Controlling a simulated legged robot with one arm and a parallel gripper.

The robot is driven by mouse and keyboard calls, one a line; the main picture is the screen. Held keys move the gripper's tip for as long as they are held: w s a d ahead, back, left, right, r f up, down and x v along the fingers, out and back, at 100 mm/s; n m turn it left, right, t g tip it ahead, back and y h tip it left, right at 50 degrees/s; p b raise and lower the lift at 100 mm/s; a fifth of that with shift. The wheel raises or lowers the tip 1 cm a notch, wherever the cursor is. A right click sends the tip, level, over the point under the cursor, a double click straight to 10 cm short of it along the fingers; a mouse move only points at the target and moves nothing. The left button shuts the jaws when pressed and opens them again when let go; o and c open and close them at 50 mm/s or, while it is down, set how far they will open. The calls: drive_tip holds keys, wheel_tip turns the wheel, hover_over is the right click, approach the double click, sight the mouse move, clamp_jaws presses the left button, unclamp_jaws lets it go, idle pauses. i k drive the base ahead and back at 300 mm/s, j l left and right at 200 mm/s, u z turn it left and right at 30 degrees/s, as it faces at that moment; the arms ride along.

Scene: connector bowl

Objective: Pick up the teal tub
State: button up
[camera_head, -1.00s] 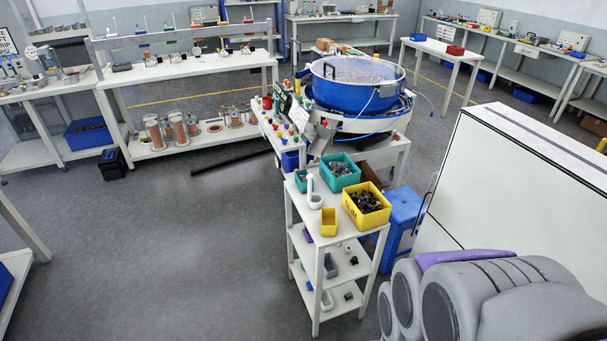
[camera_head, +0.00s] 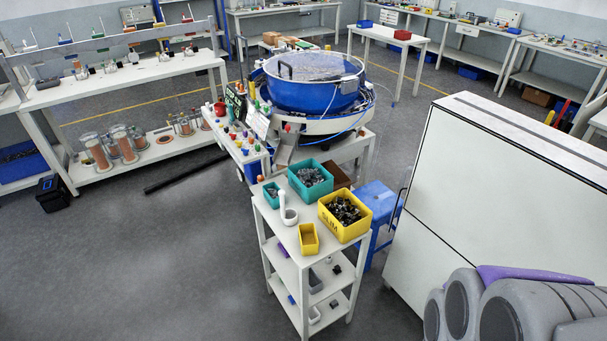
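A larger teal tub (camera_head: 294,184) holding grey parts stands on the top of a narrow white shelf cart (camera_head: 274,230). A much smaller teal tub (camera_head: 271,198) with grey contents stands to its left, near the cart's left edge. Both are upright. I cannot tell from the picture which of the two the task means. My gripper is out of view; only grey rounded links of my arm show at the bottom right, well apart from the cart.
Behind stands a blue bowl feeder (camera_head: 305,97). A blue stool (camera_head: 376,200) and large white cabinet (camera_head: 490,210) are right.

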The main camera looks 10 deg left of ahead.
sight(271, 191)
drive_tip(key=i+j+z, duration=0.1)
drive_tip(key=j, duration=0.25)
drive_tip(key=i+j+z, duration=0.1)
drive_tip(key=j, duration=0.3)
drive_tip(key=i+j+z, duration=0.1)
drive_tip(key=i+j, duration=0.25)
drive_tip(key=j, duration=0.4)
drive_tip(key=i+j+z, duration=0.15)
drive_tip(key=j, duration=0.25)
drive_tip(key=j+z, duration=0.1)
drive_tip(key=j, duration=0.3)
drive_tip(key=i+j, duration=0.1)
drive_tip(key=j, duration=0.35)
drive_tip(key=i+j, duration=0.15)
drive_tip(key=j, duration=0.25)
drive_tip(key=i+j, duration=0.1)
drive_tip(key=j, duration=0.35)
drive_tip(key=i+j, duration=0.1)
drive_tip(key=j, duration=0.3)
drive_tip(key=i+j, duration=0.1)
drive_tip(key=j, duration=0.35)
